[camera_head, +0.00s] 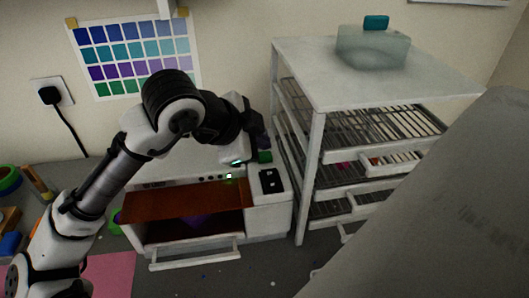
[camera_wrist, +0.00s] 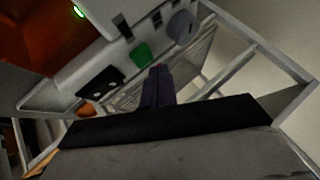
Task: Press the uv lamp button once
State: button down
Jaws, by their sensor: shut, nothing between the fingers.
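The UV lamp unit is a white box (camera_head: 270,213) with an orange lid (camera_head: 185,201) over its open front; the lid also shows at the upper left of the wrist view (camera_wrist: 45,35). A green button (camera_wrist: 140,55) stands on its white panel in the wrist view. A green round part, apparently this button (camera_head: 264,157), shows in the head view close under my gripper (camera_head: 262,142). My gripper's dark fingers (camera_wrist: 158,70) are shut and empty. Their tips appear just beside the button in the wrist view; I cannot tell whether they touch it.
A grey knob (camera_wrist: 183,27), a dark switch (camera_wrist: 122,27) and a black socket plate (camera_wrist: 101,83) are near the button. A small green light (camera_wrist: 79,11) glows. A white rack (camera_head: 312,180) with wire shelves stands close on the right. A pink mat (camera_head: 108,272) lies at left.

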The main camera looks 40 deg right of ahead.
jog(key=shift+f, duration=0.15)
jog(key=shift+f, duration=0.3)
dwell(0.3)
jog(key=shift+f+b, duration=0.4)
jog(key=shift+b, duration=0.15)
dwell(0.4)
jog(key=shift+r, duration=0.15)
jog(key=shift+r+p, duration=0.7)
jog(key=shift+p, duration=0.05)
notch_tip(320, 180, up, 5)
jog(key=p, duration=0.4)
dwell(0.9)
